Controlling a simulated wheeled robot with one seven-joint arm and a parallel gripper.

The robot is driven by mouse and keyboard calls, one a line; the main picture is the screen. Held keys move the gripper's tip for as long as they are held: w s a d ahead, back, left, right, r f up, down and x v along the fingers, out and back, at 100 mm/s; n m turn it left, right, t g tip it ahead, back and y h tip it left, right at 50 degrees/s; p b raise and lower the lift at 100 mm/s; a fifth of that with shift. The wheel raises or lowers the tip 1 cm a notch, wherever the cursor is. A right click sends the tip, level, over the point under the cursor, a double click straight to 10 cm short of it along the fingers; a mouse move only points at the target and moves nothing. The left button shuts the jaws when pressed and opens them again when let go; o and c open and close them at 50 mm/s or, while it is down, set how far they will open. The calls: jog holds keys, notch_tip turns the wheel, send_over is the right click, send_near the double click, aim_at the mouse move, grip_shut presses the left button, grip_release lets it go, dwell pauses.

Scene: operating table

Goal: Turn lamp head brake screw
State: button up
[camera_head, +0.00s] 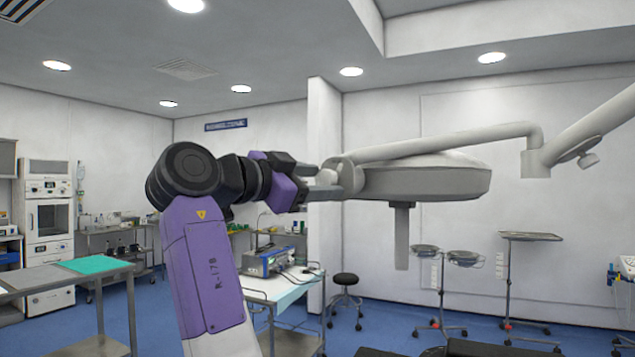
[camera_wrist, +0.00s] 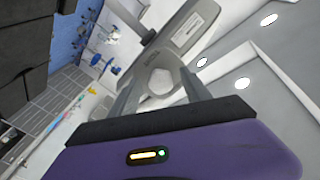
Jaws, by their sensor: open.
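The grey surgical lamp head (camera_head: 430,180) hangs from a jointed white arm, with a handle (camera_head: 402,235) pointing down. Its joint is at the left end, by my gripper (camera_head: 330,183). In the wrist view, my gripper (camera_wrist: 158,80) is open, with one finger on each side of a pale rounded knob (camera_wrist: 162,82), apparently the brake screw. Whether the fingers touch it cannot be told. The lamp head (camera_wrist: 188,28) lies beyond the knob. In the head view, my gripper and the joint largely hide the screw.
The lamp's support arm (camera_head: 445,143) runs right above the lamp head. Below stand a white-topped table (camera_head: 275,290) with a device, a stool (camera_head: 346,280) and tray stands (camera_head: 530,237). A metal table with a green cloth (camera_head: 95,264) is at left. Open air surrounds the lamp head's underside.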

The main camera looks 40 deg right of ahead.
jog(key=a, duration=0.7)
jog(key=shift+s+a+b, duration=0.15)
jog(key=shift+a+b, duration=0.25)
jog(key=shift+b, duration=0.05)
